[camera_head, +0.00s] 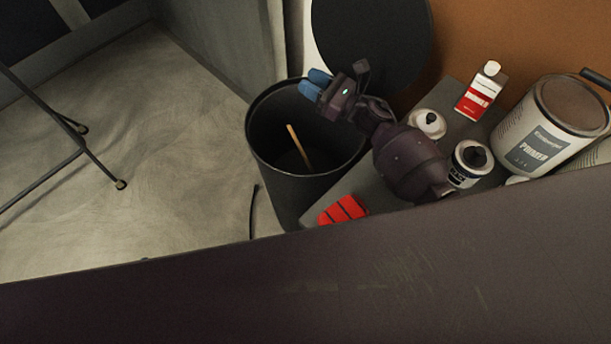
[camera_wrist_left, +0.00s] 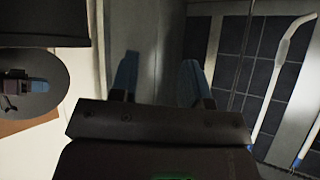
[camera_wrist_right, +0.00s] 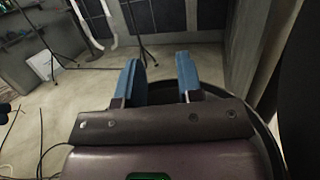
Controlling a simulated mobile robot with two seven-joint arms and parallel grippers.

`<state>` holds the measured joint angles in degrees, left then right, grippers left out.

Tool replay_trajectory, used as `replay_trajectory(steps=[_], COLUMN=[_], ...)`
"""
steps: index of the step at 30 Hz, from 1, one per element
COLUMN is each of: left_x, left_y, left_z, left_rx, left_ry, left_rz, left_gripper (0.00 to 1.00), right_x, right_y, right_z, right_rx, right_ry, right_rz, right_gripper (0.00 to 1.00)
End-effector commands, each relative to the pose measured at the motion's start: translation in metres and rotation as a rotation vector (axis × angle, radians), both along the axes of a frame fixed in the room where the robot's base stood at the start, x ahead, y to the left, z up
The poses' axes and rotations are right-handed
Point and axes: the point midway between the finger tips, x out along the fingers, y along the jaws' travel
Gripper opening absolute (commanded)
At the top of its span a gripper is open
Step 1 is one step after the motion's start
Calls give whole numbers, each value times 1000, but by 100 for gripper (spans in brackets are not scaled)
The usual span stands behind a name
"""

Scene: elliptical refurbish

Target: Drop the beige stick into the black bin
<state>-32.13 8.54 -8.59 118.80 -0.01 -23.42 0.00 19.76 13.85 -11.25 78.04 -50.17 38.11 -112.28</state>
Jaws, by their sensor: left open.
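The beige stick (camera_head: 298,147) is inside the black bin (camera_head: 262,158), leaning with its lower end deep in the bin; nothing holds it. My right gripper (camera_head: 316,84) is above the bin's far rim, apart from the stick. In the right wrist view its blue fingers (camera_wrist_right: 160,78) stand apart with nothing between them, and part of the bin's rim (camera_wrist_right: 268,135) curves behind it. My left gripper does not show in the head view. In the left wrist view its blue fingers (camera_wrist_left: 158,82) are apart and empty.
A round black lid (camera_head: 370,40) stands behind the bin. Open floor (camera_head: 150,150) lies left, with thin stand legs (camera_head: 75,135).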

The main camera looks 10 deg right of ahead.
Motion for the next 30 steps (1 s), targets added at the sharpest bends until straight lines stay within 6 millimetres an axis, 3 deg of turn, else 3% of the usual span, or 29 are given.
replay_trajectory(steps=[6, 11, 30], left_x=[-2, 0, -2], left_y=[0, 1, 3], left_z=[0, 6, 27], left_rx=[0, 0, -2], left_ry=[3, -6, -21], left_rz=[2, 2, 14], left_gripper=[43, 43, 43], right_x=[0, 0, 0], right_y=[0, 0, 0], right_z=[3, 20, 148], right_rx=[-1, -3, -3], right_ry=[-1, -5, -8], right_rz=[0, 1, 0], right_gripper=[34, 34, 34])
